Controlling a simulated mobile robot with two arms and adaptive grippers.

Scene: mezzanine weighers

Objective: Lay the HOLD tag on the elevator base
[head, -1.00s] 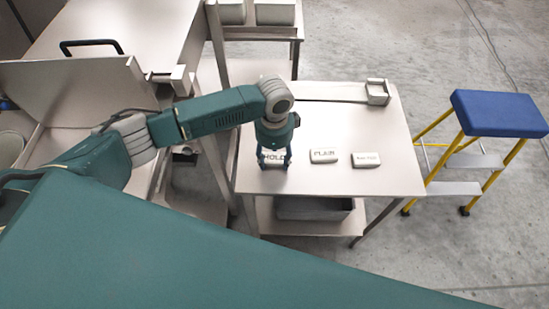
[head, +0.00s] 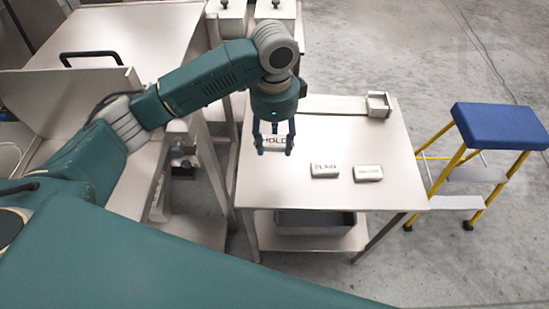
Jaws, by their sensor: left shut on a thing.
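The HOLD tag (head: 274,141), a pale block with dark letters, is between the fingers of my left gripper (head: 273,146). My left gripper is shut on it, over the left part of the steel table (head: 330,193). The tag appears raised above the tabletop, though the height is hard to judge. Two similar pale tags lie on the table to its right: one lettered like PLAIN (head: 324,171), the other (head: 368,173) too small to read surely. I cannot pick out the elevator base with certainty. My right gripper is not in view.
A small open metal holder (head: 378,104) stands at the table's back right. A grey bin (head: 314,221) sits on the lower shelf. A blue-topped yellow step stool (head: 501,126) stands right of the table. Steel equipment with a black handle (head: 91,53) is at left.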

